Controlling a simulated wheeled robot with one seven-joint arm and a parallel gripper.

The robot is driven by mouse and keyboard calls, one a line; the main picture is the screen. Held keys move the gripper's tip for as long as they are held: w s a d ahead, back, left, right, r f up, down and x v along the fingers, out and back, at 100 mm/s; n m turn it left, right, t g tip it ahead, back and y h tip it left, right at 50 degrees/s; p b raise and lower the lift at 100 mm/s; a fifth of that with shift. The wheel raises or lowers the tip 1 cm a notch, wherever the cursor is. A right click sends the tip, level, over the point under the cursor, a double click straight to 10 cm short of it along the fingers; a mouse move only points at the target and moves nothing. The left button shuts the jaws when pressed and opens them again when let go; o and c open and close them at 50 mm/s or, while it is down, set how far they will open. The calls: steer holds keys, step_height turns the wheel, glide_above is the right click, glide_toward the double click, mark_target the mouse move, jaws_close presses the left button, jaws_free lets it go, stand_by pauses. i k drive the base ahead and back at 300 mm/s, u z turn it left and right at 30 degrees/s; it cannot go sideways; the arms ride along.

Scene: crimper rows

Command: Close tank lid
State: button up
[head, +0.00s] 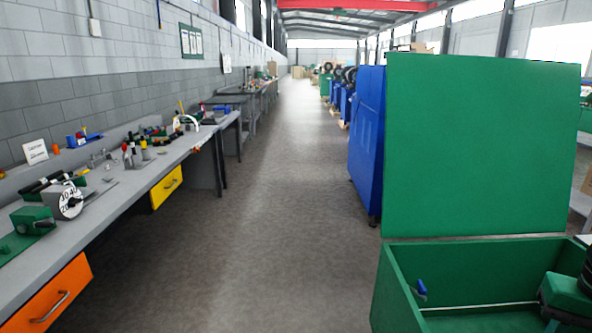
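The green tank (393,291) stands at the lower right of the head view. Its flat green lid (480,145) stands open, upright at the tank's back edge. Inside the tank are a small blue handle-like part (420,289) on the left and a green and black machine part (568,292) on the right. The tank's bottom and right side are cut off by the frame. My gripper is not in view.
A blue cabinet-like machine (367,135) stands just behind the lid. A long grey workbench (118,205) with tools and orange and yellow drawers runs along the left wall. The aisle floor (265,215) between them is clear.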

mark_target(475, 146)
steer(key=u, duration=0.05)
steer(key=k, duration=0.5)
steer(key=u, duration=0.75)
steer(key=i, duration=4.8)
steer(key=z, duration=0.45)
